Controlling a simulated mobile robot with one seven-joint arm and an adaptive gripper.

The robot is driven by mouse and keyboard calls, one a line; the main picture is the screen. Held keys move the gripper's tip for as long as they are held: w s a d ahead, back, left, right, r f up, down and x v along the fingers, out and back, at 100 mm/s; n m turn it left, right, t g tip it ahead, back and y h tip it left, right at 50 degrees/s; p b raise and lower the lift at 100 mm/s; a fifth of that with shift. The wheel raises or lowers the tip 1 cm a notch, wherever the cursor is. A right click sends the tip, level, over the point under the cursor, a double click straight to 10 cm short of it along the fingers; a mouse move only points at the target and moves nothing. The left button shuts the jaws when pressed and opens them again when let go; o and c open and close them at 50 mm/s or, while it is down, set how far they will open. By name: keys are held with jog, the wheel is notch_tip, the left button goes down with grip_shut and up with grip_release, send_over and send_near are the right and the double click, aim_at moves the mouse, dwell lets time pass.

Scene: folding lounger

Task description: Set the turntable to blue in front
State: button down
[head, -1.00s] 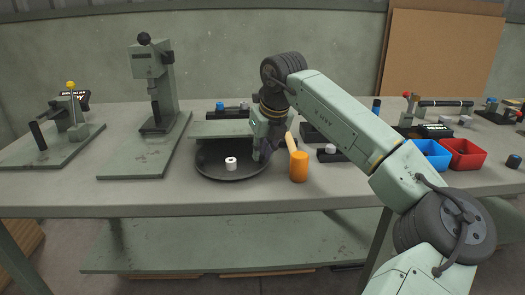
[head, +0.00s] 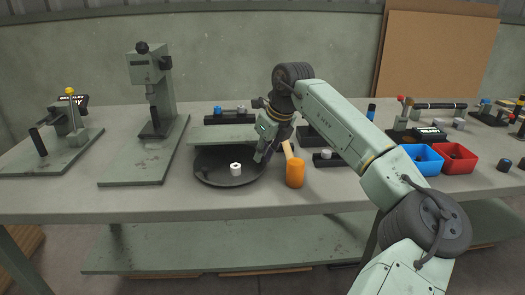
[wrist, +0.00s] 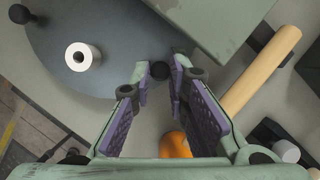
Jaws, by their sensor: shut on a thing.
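The turntable is a dark round disc (head: 215,177), partly covered at the back by a green-grey plate (head: 222,134). A white hollow cylinder (head: 236,169) stands on its front part; it also shows in the wrist view (wrist: 83,56). No blue piece shows on the visible part of the disc. My gripper (head: 260,158) is at the disc's right edge. In the wrist view its purple-padded fingers (wrist: 161,72) are closed around a small dark round knob (wrist: 160,70) at the disc's rim. A second dark knob (wrist: 20,13) shows at upper left.
A blue piece (head: 218,110) sits on a black rack behind. Blue (head: 424,157) and red (head: 458,158) bins are right. A press (head: 150,90) stands left.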

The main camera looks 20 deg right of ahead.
jog(key=c, duration=1.5)
grip_release()
jog(key=shift+c, duration=0.2)
jog(key=v, duration=1.2)
jog(key=shift+a, duration=0.1)
jog(key=shift+c, duration=0.5)
